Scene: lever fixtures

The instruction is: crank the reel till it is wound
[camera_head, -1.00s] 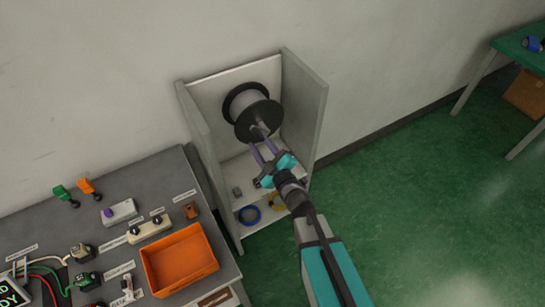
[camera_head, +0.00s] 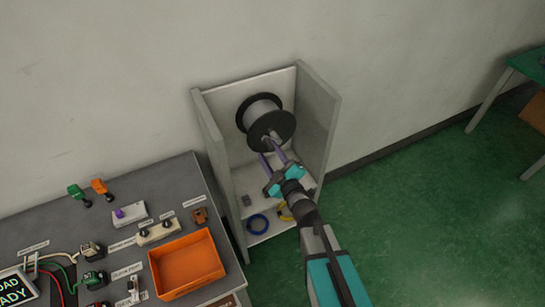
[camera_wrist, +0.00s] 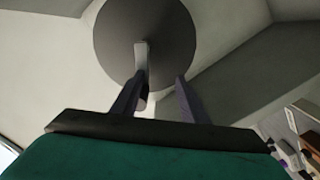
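The reel (camera_head: 262,108) is a dark-flanged spool with a pale grey core, mounted inside an open grey cabinet. Its grey crank (camera_head: 273,136) sticks out from the front flange toward my gripper (camera_head: 272,153). In the wrist view the round dark flange (camera_wrist: 172,35) fills the upper middle, with the pale crank (camera_wrist: 141,60) in front of it. My gripper (camera_wrist: 161,85) has its two purple fingers apart. The crank's end is beside the left finger and partly hidden by it; the right finger stands clear of it. I cannot tell whether the left finger touches the crank.
The cabinet (camera_head: 322,110) has side walls close around the reel. A grey workbench with an orange bin (camera_head: 187,264) and several devices stands at the left. Green floor is free at the right; a green table (camera_head: 528,66) stands farther right.

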